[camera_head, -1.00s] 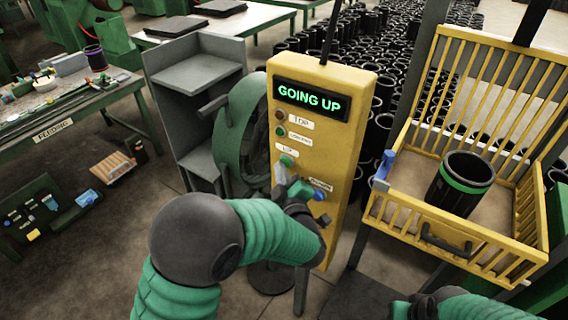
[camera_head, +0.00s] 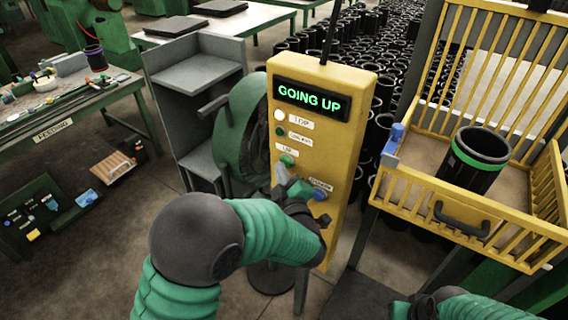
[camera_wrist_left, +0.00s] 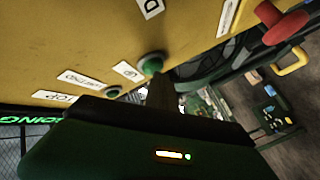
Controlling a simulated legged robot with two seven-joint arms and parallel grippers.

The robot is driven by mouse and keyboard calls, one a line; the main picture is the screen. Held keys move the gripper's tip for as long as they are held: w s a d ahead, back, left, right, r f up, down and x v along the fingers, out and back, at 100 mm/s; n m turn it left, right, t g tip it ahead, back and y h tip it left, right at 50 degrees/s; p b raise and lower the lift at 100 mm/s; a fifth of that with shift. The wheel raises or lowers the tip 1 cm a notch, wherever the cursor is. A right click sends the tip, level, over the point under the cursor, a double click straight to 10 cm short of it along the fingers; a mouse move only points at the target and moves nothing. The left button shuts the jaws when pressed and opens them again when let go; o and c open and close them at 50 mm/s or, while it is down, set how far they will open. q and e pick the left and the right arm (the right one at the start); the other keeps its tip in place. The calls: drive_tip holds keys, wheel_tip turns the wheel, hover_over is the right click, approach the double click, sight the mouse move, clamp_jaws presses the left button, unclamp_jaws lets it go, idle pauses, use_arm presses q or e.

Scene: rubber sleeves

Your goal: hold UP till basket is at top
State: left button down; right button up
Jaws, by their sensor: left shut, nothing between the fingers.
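The yellow control box (camera_head: 345,160) shows "GOING UP" in green on its display (camera_head: 312,101). The lamp beside the TOP label (camera_head: 279,115) glows white. My left gripper (camera_head: 281,174) is shut and empty, its fingertips at the green UP button (camera_head: 287,160). In the left wrist view, the closed fingers (camera_wrist_left: 163,90) reach the green button (camera_wrist_left: 151,64) and appear to touch it. The yellow barred basket (camera_head: 419,203) is raised at the right and holds a black sleeve with a green band (camera_head: 474,160). My right gripper (camera_head: 432,303) shows only partly at the bottom edge; its fingers are unclear.
A blue button (camera_head: 320,195) sits below the UP button. Many black sleeves (camera_head: 345,30) stand behind. A cluttered workbench (camera_head: 70,110) is at far left.

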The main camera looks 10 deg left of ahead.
use_arm(q)
drive_tip(key=shift+s, duration=0.1)
drive_tip(key=shift+s+a, duration=0.2)
drive_tip(key=shift+s, duration=0.45)
drive_tip(key=s, duration=0.1)
drive_tip(key=s+a, duration=0.1)
drive_tip(key=s, duration=0.1)
drive_tip(key=s+b, duration=0.1)
drive_tip(key=shift+s+a, duration=0.35)
drive_tip(key=shift+a, duration=0.05)
